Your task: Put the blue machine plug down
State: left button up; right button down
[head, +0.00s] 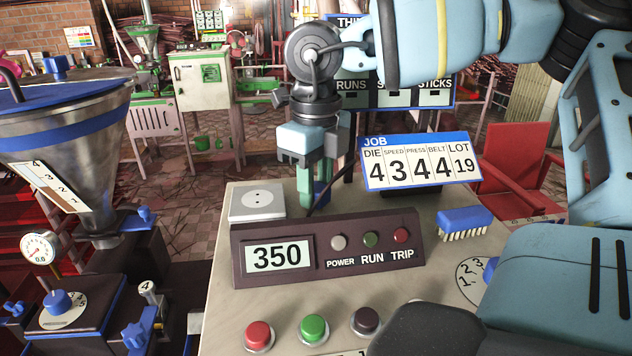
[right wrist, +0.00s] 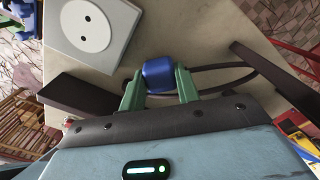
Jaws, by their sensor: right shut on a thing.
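The blue machine plug (right wrist: 158,75) is between the green fingers of my right gripper (right wrist: 158,92) in the right wrist view. In the head view my right gripper (head: 313,190) points down over the back of the table, behind the dark panel and right of the white socket plate (head: 258,201). The plug is hardly visible there, behind the fingers and panel. A dark cable (right wrist: 235,72) runs from the plug side to the right. The socket plate (right wrist: 97,32) with two round holes is empty, apart from the plug. My left gripper is out of view.
A dark panel (head: 320,245) reading 350 stands in front of the gripper. A JOB sign (head: 420,161) stands close on its right. A blue brush (head: 464,222) lies farther right. Several push buttons (head: 313,329) line the front. A metal hopper (head: 80,140) is at the left.

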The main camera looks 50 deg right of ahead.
aim_at(316, 186)
jog(key=shift+f+b, duration=0.3)
jog(key=shift+f, duration=0.15)
jog(key=shift+f, duration=0.2)
jog(key=c, duration=1)
grip_release()
jog(key=shift+r, duration=0.1)
jog(key=shift+r, duration=0.1)
jog(key=shift+r, duration=0.3)
jog(key=shift+r+p, duration=0.4)
jog(key=shift+r, duration=5.8)
